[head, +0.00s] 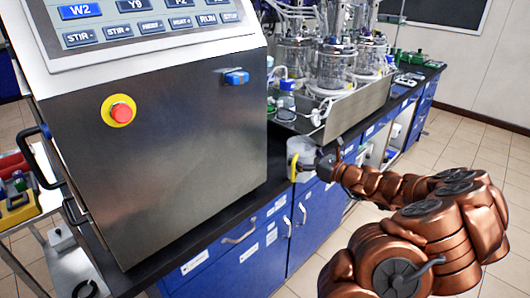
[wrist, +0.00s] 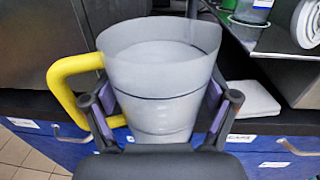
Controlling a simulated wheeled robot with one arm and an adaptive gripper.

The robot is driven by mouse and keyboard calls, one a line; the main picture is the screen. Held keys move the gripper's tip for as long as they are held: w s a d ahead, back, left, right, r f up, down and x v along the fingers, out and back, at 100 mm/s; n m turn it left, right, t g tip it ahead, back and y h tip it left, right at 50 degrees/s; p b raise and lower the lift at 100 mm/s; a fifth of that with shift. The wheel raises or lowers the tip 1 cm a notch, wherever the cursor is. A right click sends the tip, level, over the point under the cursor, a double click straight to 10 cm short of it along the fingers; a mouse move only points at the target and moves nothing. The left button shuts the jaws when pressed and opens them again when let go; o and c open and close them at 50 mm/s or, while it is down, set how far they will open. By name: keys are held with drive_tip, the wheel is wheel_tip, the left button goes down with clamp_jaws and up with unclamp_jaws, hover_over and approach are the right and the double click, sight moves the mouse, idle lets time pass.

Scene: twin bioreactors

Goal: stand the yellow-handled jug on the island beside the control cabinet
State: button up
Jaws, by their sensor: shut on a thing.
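The jug is a translucent grey-white cup with a yellow handle; in the wrist view the jug (wrist: 160,75) fills the middle, upright, its handle (wrist: 62,85) to the left. My gripper (wrist: 160,98) is shut on its body, one finger on each side. In the head view the jug (head: 301,150) is small, at the island's front edge just right of the control cabinet (head: 170,150), with my gripper (head: 332,166) at its right. The island (head: 225,215) has a black top and blue fronts. Whether the jug's base touches the top is hidden.
A steel tray (head: 345,112) with glass bioreactor vessels (head: 300,62) stands behind the jug. A white flat item (wrist: 252,98) lies on the top to its right in the wrist view. A red stop button (head: 120,111) is on the cabinet. A cart (head: 65,240) stands at left.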

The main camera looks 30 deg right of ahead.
drive_tip(key=shift+w+a+f+p, duration=0.6)
drive_tip(key=shift+w+a, duration=0.1)
drive_tip(key=shift+w, duration=1.5)
drive_tip(key=shift+w+a+f+p, duration=0.55)
drive_tip(key=shift+w+a, duration=0.15)
drive_tip(key=shift+w, duration=1.55)
drive_tip(key=shift+w+a+f+p, duration=0.5)
drive_tip(key=shift+w+a+f, duration=0.15)
drive_tip(key=shift+w, duration=1.55)
drive_tip(key=o, duration=1.6)
drive_tip(key=shift+a+f, duration=0.1)
drive_tip(key=shift+c, duration=0.2)
drive_tip(key=shift+r, duration=0.2)
drive_tip(key=shift+s+f, duration=0.1)
drive_tip(key=shift+s, duration=0.15)
drive_tip(key=b+v, duration=0.2)
drive_tip(key=v, duration=0.9)
drive_tip(key=shift+s, duration=0.25)
